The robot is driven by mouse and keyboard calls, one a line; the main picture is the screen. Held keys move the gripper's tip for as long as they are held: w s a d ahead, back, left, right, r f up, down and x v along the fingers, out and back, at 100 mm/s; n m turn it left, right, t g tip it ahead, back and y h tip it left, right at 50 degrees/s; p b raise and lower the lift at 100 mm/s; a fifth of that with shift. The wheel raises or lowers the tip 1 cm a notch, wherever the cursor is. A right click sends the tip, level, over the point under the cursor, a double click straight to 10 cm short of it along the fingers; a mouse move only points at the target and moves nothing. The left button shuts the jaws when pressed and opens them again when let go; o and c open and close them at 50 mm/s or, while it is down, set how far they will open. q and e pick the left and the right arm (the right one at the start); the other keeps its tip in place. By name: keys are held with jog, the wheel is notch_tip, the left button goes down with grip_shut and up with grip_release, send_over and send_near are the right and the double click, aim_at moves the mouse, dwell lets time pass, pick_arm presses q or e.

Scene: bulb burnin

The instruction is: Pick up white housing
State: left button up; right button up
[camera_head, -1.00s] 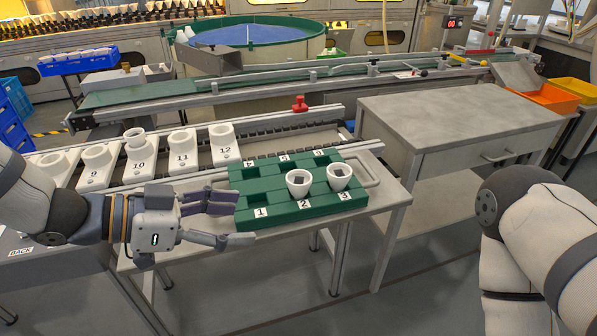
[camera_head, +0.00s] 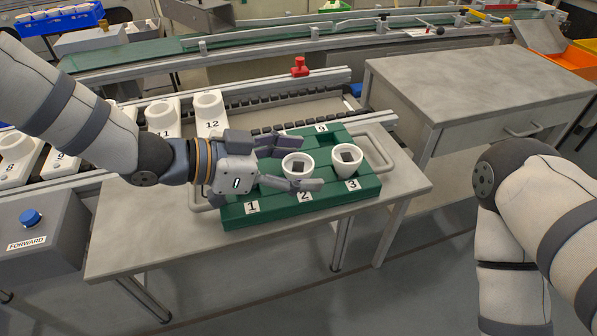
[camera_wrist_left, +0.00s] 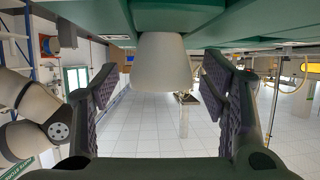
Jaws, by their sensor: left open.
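The green tray (camera_head: 365,191) lies on the metal table and has numbered places. One white housing (camera_head: 297,163) stands upright at place 2, and another white housing (camera_head: 346,158) stands at place 3. Both are cup-shaped with a dark square opening. My left gripper (camera_head: 311,166) is open, with one finger behind and one in front of the housing at place 2. In the left wrist view, a white housing (camera_wrist_left: 164,62) sits between the open fingers, with gaps on both sides. My left gripper hides place 1's recess and part of the tray. My right gripper is out of view.
White numbered holders (camera_head: 212,114) stand on the conveyor at the left, behind my left arm. A red clamp (camera_head: 300,67) sits on the conveyor rail. A control box with a blue button (camera_head: 30,217) is at lower left. A bare grey table (camera_head: 470,85) stands at right.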

pick_arm(q)
jog(key=c, duration=1.1)
